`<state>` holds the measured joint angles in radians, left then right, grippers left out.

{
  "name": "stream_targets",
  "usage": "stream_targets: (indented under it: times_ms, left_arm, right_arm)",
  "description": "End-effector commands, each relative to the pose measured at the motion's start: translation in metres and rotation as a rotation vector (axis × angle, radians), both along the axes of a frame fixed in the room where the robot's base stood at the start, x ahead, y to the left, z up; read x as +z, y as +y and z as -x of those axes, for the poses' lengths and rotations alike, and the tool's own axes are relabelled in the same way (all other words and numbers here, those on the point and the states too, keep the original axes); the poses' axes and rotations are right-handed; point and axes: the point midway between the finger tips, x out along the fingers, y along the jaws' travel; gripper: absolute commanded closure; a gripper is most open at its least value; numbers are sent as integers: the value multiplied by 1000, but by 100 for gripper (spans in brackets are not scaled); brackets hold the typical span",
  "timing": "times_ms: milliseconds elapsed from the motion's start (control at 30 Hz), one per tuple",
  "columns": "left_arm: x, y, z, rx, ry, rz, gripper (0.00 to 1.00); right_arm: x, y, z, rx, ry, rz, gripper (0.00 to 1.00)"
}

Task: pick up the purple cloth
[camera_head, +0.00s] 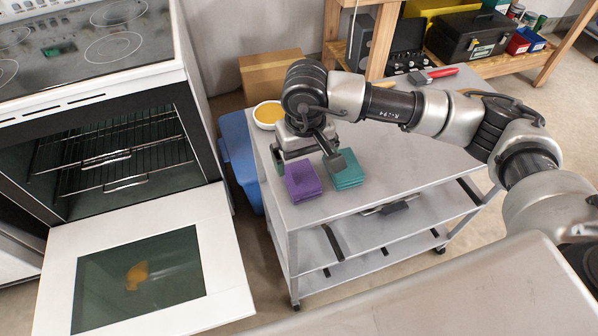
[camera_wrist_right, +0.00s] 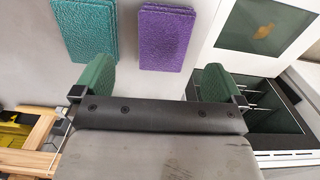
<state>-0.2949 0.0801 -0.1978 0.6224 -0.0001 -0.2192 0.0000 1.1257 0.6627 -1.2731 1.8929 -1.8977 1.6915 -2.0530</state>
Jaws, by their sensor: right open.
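The purple cloth (camera_head: 302,182) lies folded flat on the grey cart top, near its left end. It also shows in the right wrist view (camera_wrist_right: 167,38), beyond and between my open fingers. My right gripper (camera_head: 307,160) is open above the cloth, with nothing between its fingers. Its two green-padded fingers also show in the wrist view (camera_wrist_right: 158,82). A folded teal cloth (camera_head: 346,170) lies just right of the purple one, with a narrow gap between them. My left gripper is not in view.
The metal cart (camera_head: 400,165) has lower shelves. A bowl of yellow contents (camera_head: 268,114) stands at its back left corner, and a red-handled tool (camera_head: 432,75) lies at the back. The oven door (camera_head: 140,265) hangs open at left, with an orange stain. A blue bin (camera_head: 238,160) stands between.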

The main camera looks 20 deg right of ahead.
Motion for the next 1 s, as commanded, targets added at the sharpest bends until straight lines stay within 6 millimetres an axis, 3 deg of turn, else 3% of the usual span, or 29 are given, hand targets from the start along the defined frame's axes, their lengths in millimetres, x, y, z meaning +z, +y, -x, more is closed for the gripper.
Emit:
stream_targets:
  times_ms: [100,200,600,867,1000]
  left_arm:
    - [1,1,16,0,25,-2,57]
    - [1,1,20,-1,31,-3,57]
    - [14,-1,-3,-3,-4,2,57]
    - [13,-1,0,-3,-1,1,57]
    - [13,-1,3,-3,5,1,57]
  right_arm:
    - [-14,0,0,-1,2,-1,0]
    - [-20,1,0,-1,1,-2,0]
    - [-69,6,-6,0,1,-2,0]
    - [-71,6,-6,0,0,-2,0]
    - [-71,6,-6,0,0,-2,21]
